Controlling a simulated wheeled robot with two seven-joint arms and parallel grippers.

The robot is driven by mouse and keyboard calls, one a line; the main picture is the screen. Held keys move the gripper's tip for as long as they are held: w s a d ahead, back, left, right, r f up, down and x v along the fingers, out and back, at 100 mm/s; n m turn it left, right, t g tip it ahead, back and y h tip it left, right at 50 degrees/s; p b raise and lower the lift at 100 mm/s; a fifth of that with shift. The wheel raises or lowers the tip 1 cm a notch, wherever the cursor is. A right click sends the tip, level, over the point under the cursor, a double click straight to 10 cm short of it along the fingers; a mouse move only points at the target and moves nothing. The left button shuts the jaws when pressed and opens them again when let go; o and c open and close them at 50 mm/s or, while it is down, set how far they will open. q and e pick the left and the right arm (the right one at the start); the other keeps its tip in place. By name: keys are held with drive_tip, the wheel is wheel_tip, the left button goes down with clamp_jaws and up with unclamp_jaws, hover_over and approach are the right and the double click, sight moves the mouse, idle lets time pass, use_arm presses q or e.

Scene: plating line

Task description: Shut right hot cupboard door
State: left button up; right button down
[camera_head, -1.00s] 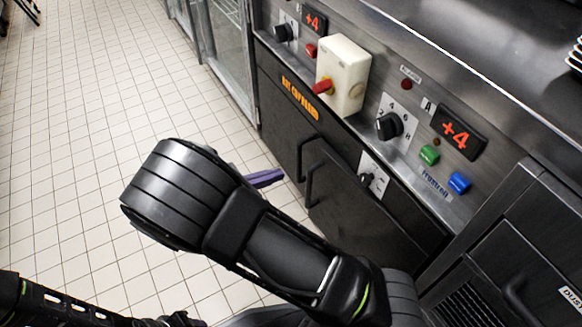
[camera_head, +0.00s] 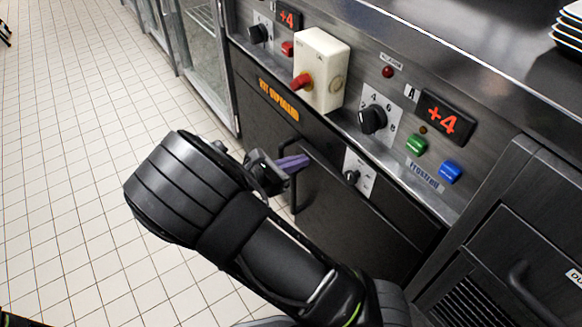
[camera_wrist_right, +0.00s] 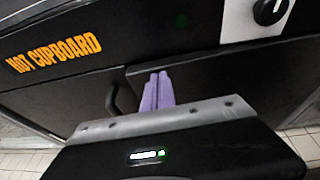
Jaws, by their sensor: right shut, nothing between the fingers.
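The right hot cupboard door (camera_head: 345,225) is a dark panel below the control fascia, with a bar handle (camera_head: 296,188) at its left edge. It also shows in the right wrist view (camera_wrist_right: 215,86). It looks close to flush, but I cannot tell whether it is fully shut. My right gripper (camera_head: 293,163) has purple fingers, shut and empty, in front of the door near its handle side. In the right wrist view the fingers (camera_wrist_right: 158,92) point at the door; contact cannot be told. My left gripper is out of view.
The left cupboard door (camera_wrist_right: 60,105) with its handle (camera_wrist_right: 112,98) is beside it. Above are a white switch box (camera_head: 320,68), a black knob (camera_head: 372,119) and green and blue buttons. A drawer unit (camera_head: 530,250) stands at right. Tiled floor (camera_head: 70,150) is open at left.

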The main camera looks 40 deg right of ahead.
sight(308, 154)
drive_tip(key=shift+d+r+p, duration=0.15)
drive_tip(key=shift+d+p, duration=0.15)
drive_tip(key=shift+w+d+m+g+p, duration=0.15)
drive_tip(key=shift+d+m+g+p, duration=0.45)
drive_tip(key=shift+d, duration=0.8)
